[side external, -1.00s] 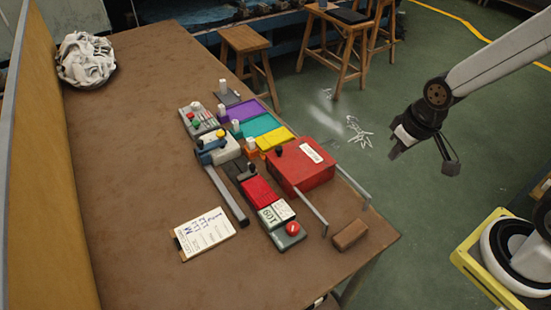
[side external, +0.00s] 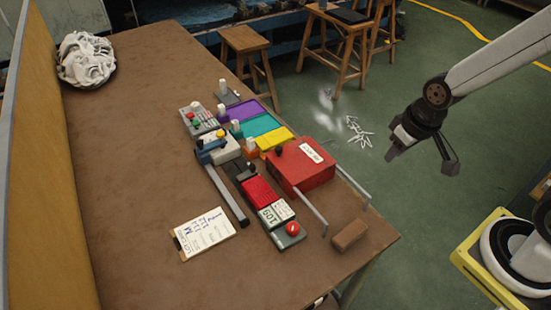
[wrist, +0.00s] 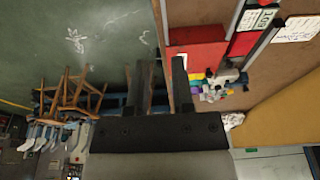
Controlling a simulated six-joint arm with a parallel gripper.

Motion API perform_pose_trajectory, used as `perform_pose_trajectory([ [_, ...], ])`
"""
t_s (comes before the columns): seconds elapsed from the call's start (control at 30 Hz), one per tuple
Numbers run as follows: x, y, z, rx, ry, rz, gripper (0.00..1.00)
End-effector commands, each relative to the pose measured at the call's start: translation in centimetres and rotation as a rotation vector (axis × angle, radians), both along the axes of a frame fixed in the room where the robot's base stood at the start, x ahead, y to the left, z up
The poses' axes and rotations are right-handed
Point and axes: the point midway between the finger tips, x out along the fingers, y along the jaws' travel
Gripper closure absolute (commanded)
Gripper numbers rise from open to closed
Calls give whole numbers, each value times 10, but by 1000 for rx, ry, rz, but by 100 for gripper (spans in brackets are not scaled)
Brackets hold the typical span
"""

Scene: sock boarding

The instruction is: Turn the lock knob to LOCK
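The control panels stand in a cluster on the brown table (side external: 130,190). A red box (side external: 303,172) with a white label has a black knob (side external: 279,149) at its left corner. A second black knob (side external: 252,167) stands on a dark panel beside it, and a round red knob (side external: 292,228) sits on the grey panel at the near end. I cannot tell which one is the lock knob; its lettering is too small. My gripper (side external: 422,163) is open and empty, off to the right of the table above the floor. Its two fingers also show apart in the wrist view (wrist: 163,80).
Two metal rails (side external: 354,186) flank the red box. A brown block (side external: 350,234) lies near the table's right edge. A white-paper clipboard (side external: 205,233) and a white heap (side external: 86,59) lie left of the panels. Wooden stools (side external: 247,52) stand beyond the table.

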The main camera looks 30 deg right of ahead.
Motion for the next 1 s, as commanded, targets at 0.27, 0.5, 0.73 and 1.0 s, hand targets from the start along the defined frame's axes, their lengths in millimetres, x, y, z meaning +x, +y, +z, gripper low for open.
perform_pose_trajectory([
  [0.27, 17, 14, -4, -7, 49, 66, 39],
  [0.5, 48, 50, -16, -31, 159, 207, 39],
  [0.73, 74, 94, -35, -72, 277, 361, 39],
  [1.0, 91, 151, -65, -135, 413, 536, 39],
])
